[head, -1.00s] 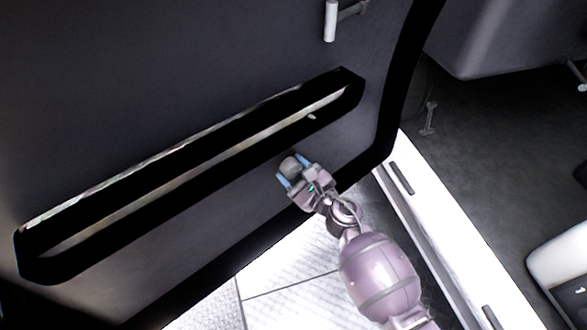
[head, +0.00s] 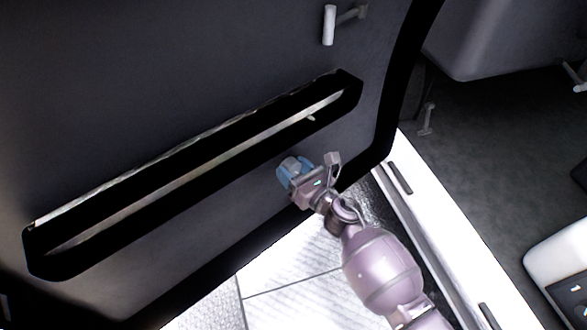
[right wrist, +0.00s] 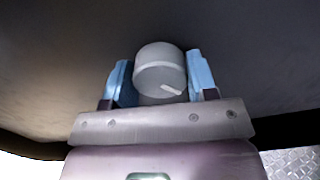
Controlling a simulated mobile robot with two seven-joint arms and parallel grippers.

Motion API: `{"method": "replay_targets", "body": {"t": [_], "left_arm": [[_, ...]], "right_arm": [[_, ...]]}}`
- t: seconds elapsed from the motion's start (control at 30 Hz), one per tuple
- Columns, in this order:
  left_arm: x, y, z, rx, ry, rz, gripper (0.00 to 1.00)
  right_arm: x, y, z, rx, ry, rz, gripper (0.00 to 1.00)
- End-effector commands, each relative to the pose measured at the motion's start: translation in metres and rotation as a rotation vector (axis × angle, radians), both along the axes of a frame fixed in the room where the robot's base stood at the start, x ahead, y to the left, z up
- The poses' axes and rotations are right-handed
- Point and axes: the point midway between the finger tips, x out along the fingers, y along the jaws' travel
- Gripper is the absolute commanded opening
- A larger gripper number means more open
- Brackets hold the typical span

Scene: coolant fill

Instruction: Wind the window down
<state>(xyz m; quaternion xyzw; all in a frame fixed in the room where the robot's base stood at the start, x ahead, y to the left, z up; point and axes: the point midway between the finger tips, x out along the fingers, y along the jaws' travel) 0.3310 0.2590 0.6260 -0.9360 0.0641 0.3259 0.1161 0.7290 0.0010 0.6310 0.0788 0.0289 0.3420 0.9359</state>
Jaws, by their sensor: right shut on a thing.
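A round grey knob (right wrist: 160,70) with a short pale pointer mark sits on the inside of the dark door (head: 150,60). It also shows in the head view (head: 289,165), low on the door panel below the long pocket. My right gripper (head: 290,172) is shut on the knob, with one blue finger on each side in the right wrist view (right wrist: 160,80). The fingers hide parts of the knob's sides. My left gripper is not in view. No window glass can be made out.
The long black-rimmed door pocket (head: 35,262) runs slantwise above my right gripper. A pale handle (head: 329,25) sticks out higher on the door. The white sill (head: 440,235) and dark cabin floor (head: 480,130) lie to the right.

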Motion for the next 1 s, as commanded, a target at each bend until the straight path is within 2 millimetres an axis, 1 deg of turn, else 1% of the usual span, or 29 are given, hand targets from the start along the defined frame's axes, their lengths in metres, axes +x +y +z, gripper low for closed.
{"method": "replay_targets", "body": {"t": [0.03,0.3,0.6,1.0], "left_arm": [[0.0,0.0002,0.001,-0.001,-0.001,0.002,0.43],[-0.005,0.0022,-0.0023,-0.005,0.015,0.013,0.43],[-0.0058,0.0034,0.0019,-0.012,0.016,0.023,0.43],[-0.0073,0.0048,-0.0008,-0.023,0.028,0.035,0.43]], "right_arm": [[0.0006,0.0004,0.0025,0.034,0.026,0.002,0.29],[0.0009,-0.0003,0.0027,0.231,0.192,0.002,0.29],[0.0013,-0.0008,0.0026,0.445,0.372,0.002,0.29],[0.0014,-0.0011,0.0013,0.665,0.559,0.001,0.29]]}}
